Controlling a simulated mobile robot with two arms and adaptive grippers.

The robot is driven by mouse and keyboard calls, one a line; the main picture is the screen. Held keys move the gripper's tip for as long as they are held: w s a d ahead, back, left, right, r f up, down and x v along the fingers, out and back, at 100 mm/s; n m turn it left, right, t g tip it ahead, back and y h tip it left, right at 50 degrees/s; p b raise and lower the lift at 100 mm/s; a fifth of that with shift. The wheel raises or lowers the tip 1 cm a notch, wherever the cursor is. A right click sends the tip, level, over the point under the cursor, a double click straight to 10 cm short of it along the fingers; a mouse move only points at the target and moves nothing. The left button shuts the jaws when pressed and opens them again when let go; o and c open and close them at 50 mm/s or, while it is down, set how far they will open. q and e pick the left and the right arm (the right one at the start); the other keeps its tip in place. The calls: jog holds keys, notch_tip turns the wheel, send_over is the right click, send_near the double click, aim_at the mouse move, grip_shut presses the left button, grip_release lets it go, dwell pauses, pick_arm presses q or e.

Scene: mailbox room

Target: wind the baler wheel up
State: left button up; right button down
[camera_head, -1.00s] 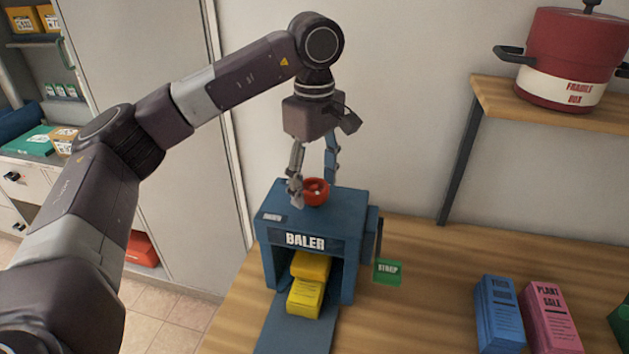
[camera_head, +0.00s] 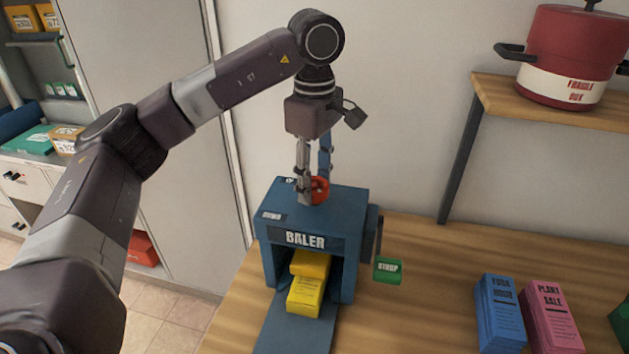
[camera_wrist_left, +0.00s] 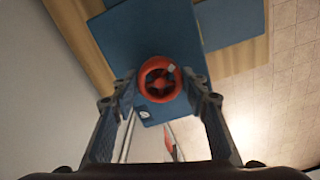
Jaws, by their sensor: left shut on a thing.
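The blue baler (camera_head: 345,215) stands on the wooden bench, with its "BALER" label facing me. Its red wheel (camera_head: 321,188) sits on top, partly hidden by a finger. My left gripper (camera_head: 313,190) points straight down over the baler and is shut on the wheel, one finger on each side. In the left wrist view the red wheel (camera_wrist_left: 160,62) lies between the two fingertips, above the blue top. Two yellow bundles (camera_head: 304,297) are stacked, one partly in the open front and one nearer me. My right gripper is out of view.
A green "STROP" tag (camera_head: 388,271) hangs at the baler's right side. Blue (camera_head: 500,315) and pink (camera_head: 551,318) packets stand on the bench at right. A red pot (camera_head: 570,60) sits on the shelf above.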

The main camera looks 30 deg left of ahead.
pick_arm(q)
jog(key=n, duration=0.5)
jog(key=shift+b, duration=0.3)
jog(key=n, duration=0.5)
jog(key=shift+w, duration=0.1)
jog(key=n, duration=0.4)
jog(key=shift+r+n, duration=0.1)
jog(key=shift+n, duration=0.2)
jog(key=n, duration=0.4)
jog(key=shift+a+n, duration=0.1)
jog(key=shift+n, duration=0.2)
jog(key=n, duration=0.9)
jog(key=shift+p, duration=0.3)
jog(key=n, duration=0.9)
jog(key=shift+n, duration=0.4)
